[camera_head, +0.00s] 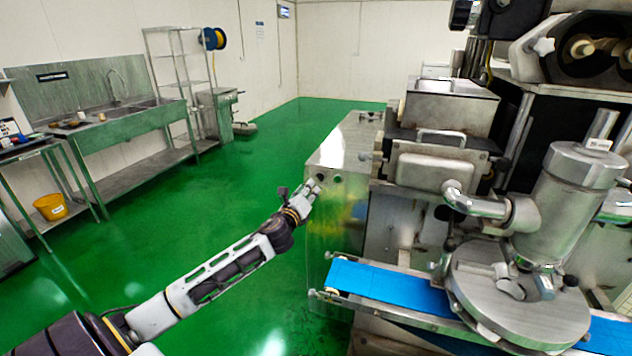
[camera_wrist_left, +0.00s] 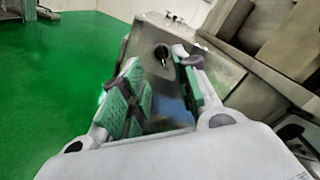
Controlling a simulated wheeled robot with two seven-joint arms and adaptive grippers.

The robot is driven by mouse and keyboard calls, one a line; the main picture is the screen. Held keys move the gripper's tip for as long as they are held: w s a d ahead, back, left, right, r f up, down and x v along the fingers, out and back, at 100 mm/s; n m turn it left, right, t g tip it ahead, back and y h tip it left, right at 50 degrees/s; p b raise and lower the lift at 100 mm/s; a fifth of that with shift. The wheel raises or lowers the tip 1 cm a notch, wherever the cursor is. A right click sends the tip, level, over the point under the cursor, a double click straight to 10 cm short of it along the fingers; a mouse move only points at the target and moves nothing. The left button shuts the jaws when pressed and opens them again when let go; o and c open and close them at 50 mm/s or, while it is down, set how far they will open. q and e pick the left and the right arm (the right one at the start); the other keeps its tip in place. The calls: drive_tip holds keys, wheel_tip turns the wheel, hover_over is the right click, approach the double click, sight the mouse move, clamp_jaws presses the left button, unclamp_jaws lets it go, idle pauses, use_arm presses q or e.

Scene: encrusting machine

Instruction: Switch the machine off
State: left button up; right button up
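The encrusting machine (camera_head: 440,168) stands on the right side of the head view, with a steel cabinet (camera_head: 340,145) at its left. Dark round controls (camera_head: 337,178) show on the cabinet's near face, close to its top edge. My left gripper (camera_head: 312,186) is in front of that face, beside the controls. In the left wrist view the gripper (camera_wrist_left: 158,62) is open, its green-padded fingers apart. A dark round knob (camera_wrist_left: 162,53) on the steel face shows between the fingertips, with nothing gripped. Whether a finger touches the face cannot be told. My right gripper is not in view.
A blue conveyor belt (camera_head: 390,288) juts out below the cabinet controls. A round steel turntable-like part (camera_head: 520,310) is at the right front. The green floor (camera_head: 220,190) is clear to the left, up to a sink bench (camera_head: 125,125) and a yellow bucket (camera_head: 50,207).

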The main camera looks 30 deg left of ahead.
sight(318, 177)
use_arm(q)
drive_tip(key=shift+b+x, duration=0.65)
drive_tip(key=shift+x, duration=2.65)
drive_tip(key=shift+w+a, duration=0.15)
drive_tip(key=shift+w, duration=0.8)
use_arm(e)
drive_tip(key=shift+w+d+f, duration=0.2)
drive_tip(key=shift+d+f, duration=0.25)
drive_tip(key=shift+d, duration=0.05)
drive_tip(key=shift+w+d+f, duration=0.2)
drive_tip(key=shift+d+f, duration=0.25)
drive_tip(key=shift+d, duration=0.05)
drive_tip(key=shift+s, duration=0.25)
use_arm(q)
drive_tip(key=shift+c, duration=0.4)
